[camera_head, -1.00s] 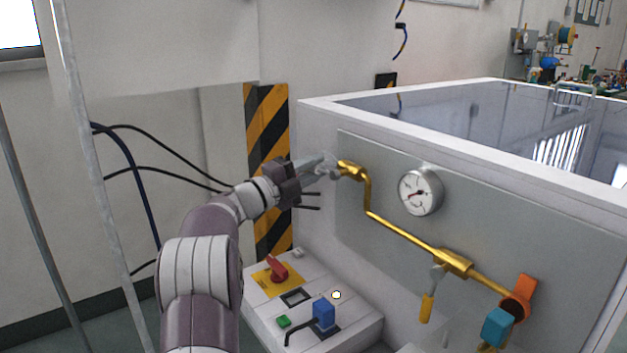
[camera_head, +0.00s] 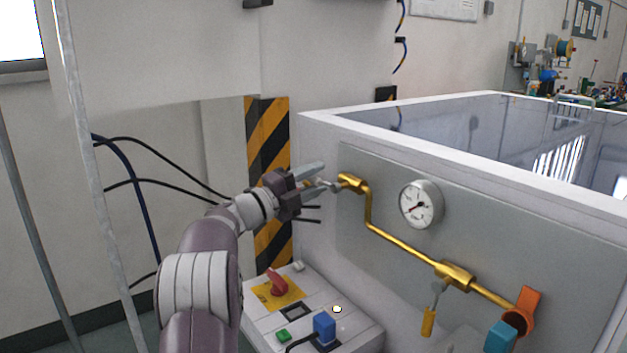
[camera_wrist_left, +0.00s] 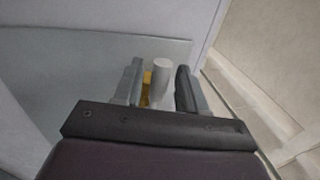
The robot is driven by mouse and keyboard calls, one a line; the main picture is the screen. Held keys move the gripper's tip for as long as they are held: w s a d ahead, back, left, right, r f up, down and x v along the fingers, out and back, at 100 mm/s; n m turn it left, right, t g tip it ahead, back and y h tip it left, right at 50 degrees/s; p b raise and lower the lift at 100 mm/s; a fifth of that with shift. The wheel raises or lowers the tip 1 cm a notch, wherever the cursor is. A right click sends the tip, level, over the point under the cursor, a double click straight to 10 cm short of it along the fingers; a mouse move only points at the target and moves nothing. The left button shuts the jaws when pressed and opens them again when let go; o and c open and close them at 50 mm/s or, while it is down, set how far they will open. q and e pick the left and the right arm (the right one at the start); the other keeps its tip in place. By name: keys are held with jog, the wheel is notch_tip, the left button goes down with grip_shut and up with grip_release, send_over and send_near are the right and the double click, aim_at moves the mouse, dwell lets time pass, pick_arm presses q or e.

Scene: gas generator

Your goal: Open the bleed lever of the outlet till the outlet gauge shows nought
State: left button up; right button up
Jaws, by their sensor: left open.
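The brass outlet pipe (camera_head: 403,244) runs along the grey panel. At its upper left end is a brass fitting (camera_head: 352,182) with a small grey lever (camera_head: 327,186). The round white outlet gauge (camera_head: 421,204) is on the panel; its needle points to the lower left, and its figures are too small to read. My left gripper (camera_head: 314,178) is open at the lever. In the left wrist view a pale rounded lever end (camera_wrist_left: 160,68) shows between the open fingers, with brass behind it. Contact cannot be told. My right gripper is not in view.
A second lever with a yellow handle (camera_head: 428,321) hangs lower on the pipe, near an orange part (camera_head: 527,308) and a blue part (camera_head: 499,338). The white tank (camera_head: 318,127) rises behind.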

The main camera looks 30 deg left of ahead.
pick_arm(q)
jog(key=v, duration=1.2)
jog(key=shift+s, duration=0.35)
jog(key=shift+a+f, duration=0.1)
